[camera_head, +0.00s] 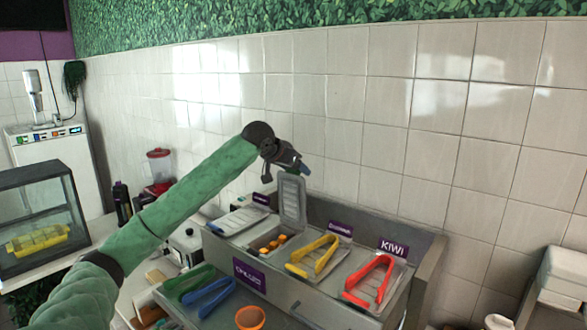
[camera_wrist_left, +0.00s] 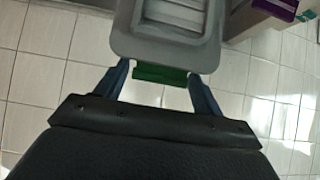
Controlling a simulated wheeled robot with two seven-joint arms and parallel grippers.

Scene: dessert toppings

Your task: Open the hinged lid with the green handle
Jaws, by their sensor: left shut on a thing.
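The grey hinged lid (camera_head: 292,203) stands nearly upright over a compartment of orange pieces (camera_head: 265,245) in the topping counter. In the left wrist view the lid (camera_wrist_left: 168,45) fills the top middle, with its green handle (camera_wrist_left: 160,75) at the near edge. My left gripper (camera_head: 298,166) is at the lid's upper edge in the head view. In the wrist view its two fingers (camera_wrist_left: 160,82) lie on either side of the green handle, shut on it. My right gripper is not in view.
Other lids stay closed, with yellow tongs (camera_head: 313,258) and red tongs (camera_head: 370,280) on them. Green and blue tongs (camera_head: 200,290) and an orange cup (camera_head: 250,318) are in front. The tiled wall (camera_head: 400,120) rises behind the counter.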

